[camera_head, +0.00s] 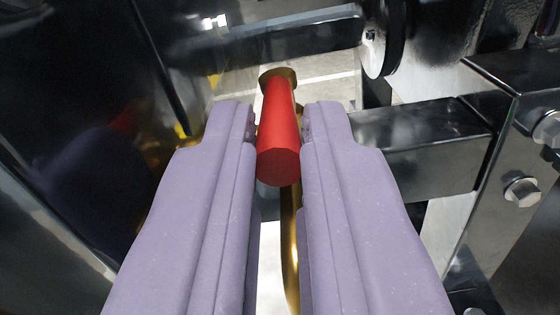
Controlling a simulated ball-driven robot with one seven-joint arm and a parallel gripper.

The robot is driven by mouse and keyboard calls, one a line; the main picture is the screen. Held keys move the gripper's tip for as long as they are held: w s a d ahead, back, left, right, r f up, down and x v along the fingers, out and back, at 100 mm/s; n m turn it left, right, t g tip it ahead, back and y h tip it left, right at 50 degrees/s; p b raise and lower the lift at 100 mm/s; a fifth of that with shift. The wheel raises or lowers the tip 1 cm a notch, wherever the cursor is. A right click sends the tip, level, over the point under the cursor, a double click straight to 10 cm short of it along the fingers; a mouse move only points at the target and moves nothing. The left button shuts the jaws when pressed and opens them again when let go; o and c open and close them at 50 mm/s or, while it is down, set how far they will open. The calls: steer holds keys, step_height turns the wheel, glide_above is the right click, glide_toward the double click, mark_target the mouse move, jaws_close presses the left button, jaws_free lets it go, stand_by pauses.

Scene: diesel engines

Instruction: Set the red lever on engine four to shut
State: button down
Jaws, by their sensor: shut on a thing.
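The red lever (279,140) is a red cylindrical handle at the centre of the view, with its rounded end towards me. Its far end meets a brass-coloured fitting (278,74). My gripper (278,130) has its two pale purple fingers on either side of the handle, shut on it. The near end of the handle sticks out between the fingers. A brass-coloured pipe (290,240) runs below the handle, partly hidden by the fingers. No engine number shows.
A black beam (425,150) and a bolted black bracket (510,150) stand close on the right. A dark glossy panel (80,130) fills the left. A black round part (382,40) is above right. Pale floor (330,75) shows behind.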

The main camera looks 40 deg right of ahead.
steer(key=c, duration=1.1)
jaws_free()
